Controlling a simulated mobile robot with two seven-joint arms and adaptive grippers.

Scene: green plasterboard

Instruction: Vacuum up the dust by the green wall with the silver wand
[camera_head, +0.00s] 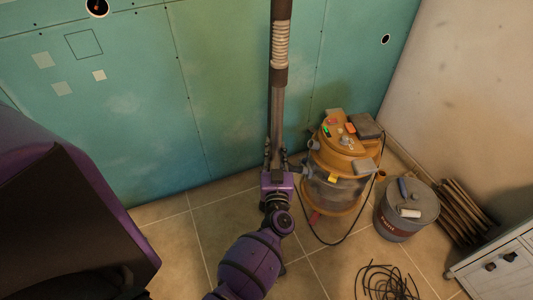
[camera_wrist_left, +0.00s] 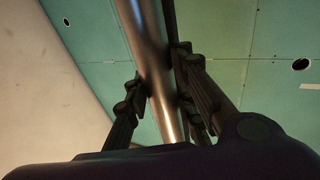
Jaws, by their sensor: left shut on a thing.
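The silver wand (camera_head: 276,118) stands nearly upright in front of the green wall (camera_head: 150,100), with a ribbed grey hose section and dark cuffs above it. My left gripper (camera_head: 276,152) is shut on the wand; its black fingers lie on both sides of it. In the left wrist view the shiny wand (camera_wrist_left: 152,60) passes between the fingers (camera_wrist_left: 158,85). The wand's lower end is hidden behind my gripper and arm. I cannot make out dust on the visible floor by the wall. My right gripper is not in view.
A yellow vacuum canister (camera_head: 338,160) with tools on its lid stands right of the wand, its black cable looping on the floor. Beyond it are a grey bucket (camera_head: 402,222), stacked boards (camera_head: 462,212), a coiled cable (camera_head: 385,283) and a white cabinet (camera_head: 505,268). Tiled floor (camera_head: 185,225) left of my arm is clear.

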